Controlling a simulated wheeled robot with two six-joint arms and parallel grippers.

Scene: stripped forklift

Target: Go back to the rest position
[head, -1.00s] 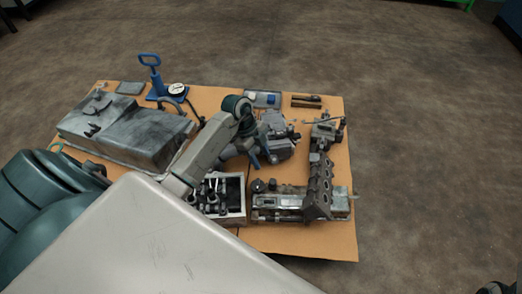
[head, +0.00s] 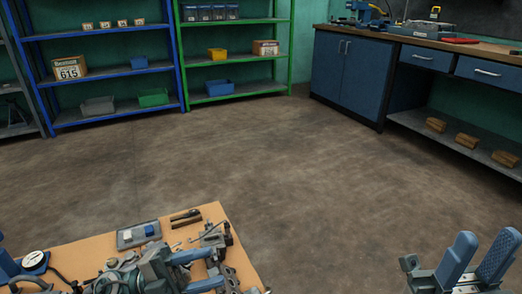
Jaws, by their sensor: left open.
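My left gripper (head: 213,268) is low in the head view, over the parts on the orange-brown table (head: 222,214). Its two blue fingers are apart, with nothing seen between them; its lower finger is partly cut off by the bottom edge. I cannot tell whether it touches the grey metal parts beneath it. My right gripper (head: 488,238) is at the bottom right, over bare floor. Its two blue fingers point up with a gap between them, and it is empty.
A grey tray (head: 138,236) and a dark tool (head: 186,217) lie near the table's far edge. A dial gauge (head: 34,259) is at the left. A blue shelf (head: 112,66), a green shelf (head: 232,57) and a workbench (head: 352,68) stand far behind. The floor between is clear.

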